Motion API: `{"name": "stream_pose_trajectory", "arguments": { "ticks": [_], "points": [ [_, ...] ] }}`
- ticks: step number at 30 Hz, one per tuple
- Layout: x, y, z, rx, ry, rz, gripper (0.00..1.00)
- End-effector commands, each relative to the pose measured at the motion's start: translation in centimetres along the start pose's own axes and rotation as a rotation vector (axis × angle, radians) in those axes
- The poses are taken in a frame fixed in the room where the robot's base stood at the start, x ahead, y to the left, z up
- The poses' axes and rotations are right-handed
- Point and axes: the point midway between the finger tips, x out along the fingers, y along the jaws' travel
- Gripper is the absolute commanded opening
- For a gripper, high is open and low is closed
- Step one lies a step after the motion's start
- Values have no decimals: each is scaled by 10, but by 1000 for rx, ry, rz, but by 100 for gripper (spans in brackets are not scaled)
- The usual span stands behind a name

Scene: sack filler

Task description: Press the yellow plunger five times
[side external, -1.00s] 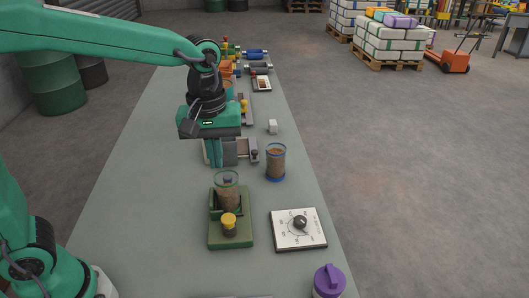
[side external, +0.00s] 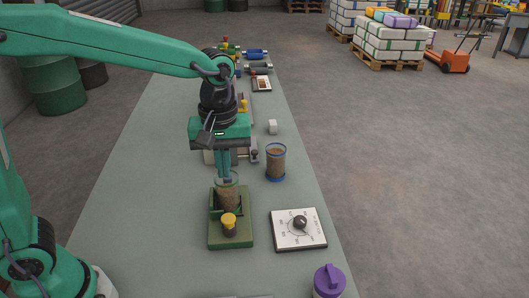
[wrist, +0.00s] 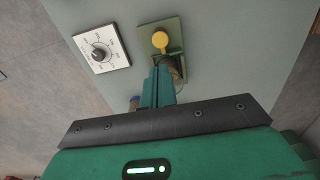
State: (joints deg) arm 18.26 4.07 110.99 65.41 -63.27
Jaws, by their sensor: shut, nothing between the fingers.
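The yellow plunger (side external: 229,219) stands upright at the near part of a green base (side external: 231,241) on the bench. Behind it on the same base is a clear cup of brown grains (side external: 228,200). My gripper (side external: 227,179) is shut and empty, pointing down over the cup's rim, behind and above the plunger. Whether the tips touch the cup I cannot tell. In the wrist view the closed fingers (wrist: 159,66) lie just below the yellow plunger (wrist: 160,40) in the picture and hide part of the cup.
A dial plate (side external: 299,240) lies right of the base, and a blue-rimmed jar of grains (side external: 276,163) stands behind it. A purple-lidded container (side external: 328,281) is at the near edge. The bench left of the base is clear.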

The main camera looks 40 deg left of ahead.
Motion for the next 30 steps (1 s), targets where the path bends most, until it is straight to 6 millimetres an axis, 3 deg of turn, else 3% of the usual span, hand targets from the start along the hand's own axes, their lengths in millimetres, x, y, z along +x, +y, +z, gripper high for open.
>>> {"name": "stream_pose_trajectory", "arguments": {
  "ticks": [21, 30],
  "points": [
    [103, -1, 1, 0, -2, -3, 0],
    [123, 0, 0, 0, 0, 0, 0]
  ]
}}
